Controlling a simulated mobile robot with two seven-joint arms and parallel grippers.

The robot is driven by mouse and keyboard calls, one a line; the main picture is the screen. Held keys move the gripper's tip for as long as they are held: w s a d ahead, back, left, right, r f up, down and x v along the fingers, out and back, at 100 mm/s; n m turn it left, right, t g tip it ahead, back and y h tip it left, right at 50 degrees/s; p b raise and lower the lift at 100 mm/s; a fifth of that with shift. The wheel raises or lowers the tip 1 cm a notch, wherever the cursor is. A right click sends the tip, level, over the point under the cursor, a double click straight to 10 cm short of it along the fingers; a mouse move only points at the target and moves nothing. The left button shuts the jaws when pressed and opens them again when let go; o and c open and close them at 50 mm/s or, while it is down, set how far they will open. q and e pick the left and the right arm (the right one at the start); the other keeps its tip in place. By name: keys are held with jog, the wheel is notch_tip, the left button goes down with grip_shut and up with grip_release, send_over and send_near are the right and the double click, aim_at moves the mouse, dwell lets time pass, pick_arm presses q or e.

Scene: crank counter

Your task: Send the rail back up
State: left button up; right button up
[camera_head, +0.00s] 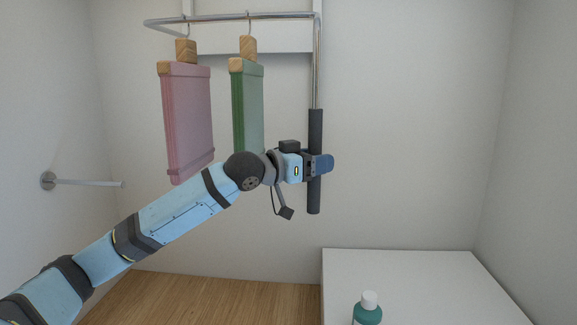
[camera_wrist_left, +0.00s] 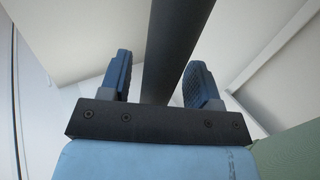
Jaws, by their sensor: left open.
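The metal rail (camera_head: 225,16) runs across the top of the head view, with a rod coming down at its right end to a dark handle (camera_head: 315,128). A pink garment-like panel (camera_head: 187,118) and a green one (camera_head: 248,105) hang from it on wooden-topped hooks. My left gripper (camera_head: 322,164) is at the handle's middle. In the left wrist view the handle (camera_wrist_left: 172,45) passes between the two blue fingers (camera_wrist_left: 160,82), which stand open with gaps on both sides. My right gripper is not in view.
A white counter (camera_head: 420,275) stands at lower right, with a teal bottle with a white cap (camera_head: 368,310) on it. A metal peg (camera_head: 88,183) sticks out from the left wall. The wall area right of the handle is clear.

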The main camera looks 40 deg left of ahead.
pick_arm(q)
jog(key=b+v, duration=0.5)
jog(key=v, duration=0.7)
jog(key=shift+s+b, duration=0.15)
jog(key=shift+b, duration=0.25)
jog(key=shift+r, duration=0.2)
jog(key=w+d+f+n+g+y, duration=0.1)
jog(key=d+f, duration=0.2)
jog(key=f, duration=1.6)
jog(key=d+f+g+y, duration=0.1)
jog(key=d+f, duration=0.2)
jog(key=f, duration=1.5)
jog(key=s+d+f+g, duration=0.1)
jog(key=s+d+f, duration=0.4)
jog(key=s+f, duration=0.2)
jog(key=s+d+f+g+y, duration=0.1)
jog(key=s+d+f, duration=0.4)
jog(key=s+f, duration=0.3)
jog(key=s+d+f+n+g+y+p, duration=0.1)
jog(key=s+d+f, duration=0.5)
jog(key=f, duration=0.6)
jog(key=shift+s, duration=0.7)
